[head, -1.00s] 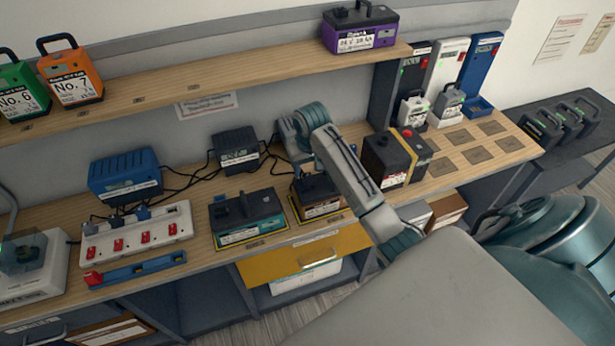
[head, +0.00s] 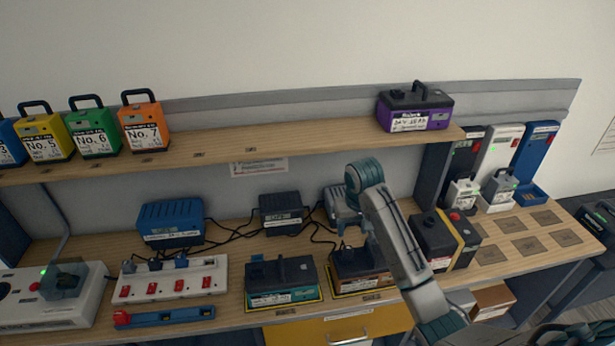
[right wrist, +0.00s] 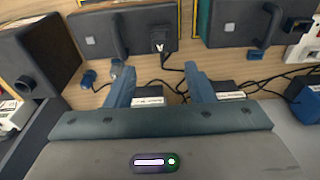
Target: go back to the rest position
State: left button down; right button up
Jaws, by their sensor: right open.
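My right gripper (head: 350,240) is above the bench, behind and over a dark battery with an orange-brown front (head: 362,268). My own forearm partly covers it in the head view. In the right wrist view the two blue-grey fingers (right wrist: 157,72) are spread apart with nothing held between them. A dark battery with a handle (right wrist: 95,38) and a black plug (right wrist: 158,40) lie beyond the fingertips. My left gripper is not in view.
A teal-fronted battery (head: 282,282) stands left of the orange-brown one. A black battery with a yellow band (head: 445,240) is close on the right. The shelf (head: 220,148) runs above, holding a purple battery (head: 415,107). Empty marked pads (head: 525,235) lie at right.

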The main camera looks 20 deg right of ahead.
jog(key=s+a+f+n+t, duration=0.1)
jog(key=s+a+f, duration=0.15)
jog(key=s, duration=0.45)
jog(key=s+a+f+n, duration=0.15)
jog(key=s+f, duration=0.25)
jog(key=s, duration=0.4)
jog(key=s+a+f+n+t, duration=0.1)
jog(key=s+a+f, duration=0.2)
jog(key=s, duration=0.4)
jog(key=s+a+r, duration=0.2)
jog(key=s+r, duration=0.1)
jog(key=s, duration=0.6)
notch_tip(320, 180, down, 36)
jog(key=d+g+b, duration=0.1)
jog(key=d+b, duration=0.2)
jog(key=b, duration=0.4)
jog(key=s+f+b, duration=0.3)
jog(key=s+f, duration=0.6)
jog(key=f, duration=0.4)
jog(key=s+d+f+g+b, duration=0.1)
jog(key=s+f+b, duration=0.1)
jog(key=s+f, duration=0.7)
notch_tip(320, 180, down, 5)
jog(key=shift+s+r+b, duration=0.1)
jog(key=shift+s+b, duration=0.2)
jog(key=shift+b, duration=0.1)
